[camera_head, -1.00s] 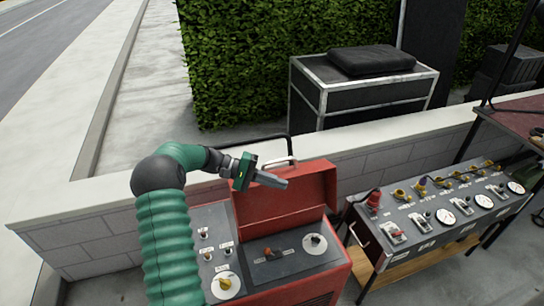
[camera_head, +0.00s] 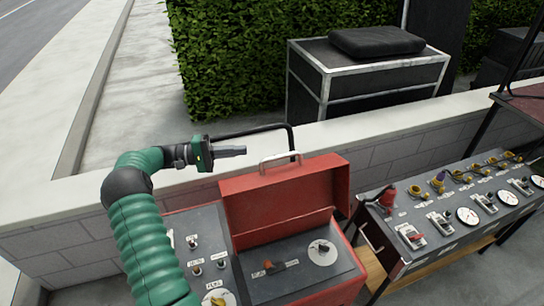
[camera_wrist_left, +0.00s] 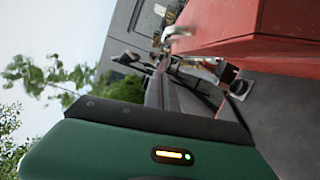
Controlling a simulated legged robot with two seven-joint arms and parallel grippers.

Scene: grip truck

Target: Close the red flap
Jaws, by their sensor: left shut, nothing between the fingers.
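The red flap (camera_head: 275,205) stands open and upright at the back of the red box on the control panel, with a silver handle (camera_head: 280,160) on its top edge. My left gripper (camera_head: 243,151) is shut and empty. In the head view it shows up and left of the handle, apart from it. In the left wrist view the red flap (camera_wrist_left: 255,28) fills the upper right, with the silver handle (camera_wrist_left: 175,32) at its edge. The box's dark panel (camera_head: 300,275) with a switch and a dial lies uncovered in front of the flap. My right gripper is not in view.
A black bar (camera_head: 250,131) rises behind the flap, near my left gripper. A low wall (camera_head: 400,118) runs behind. A second control panel (camera_head: 450,210) with gauges and levers stands to the right. A black case (camera_head: 370,80) stands beyond the wall.

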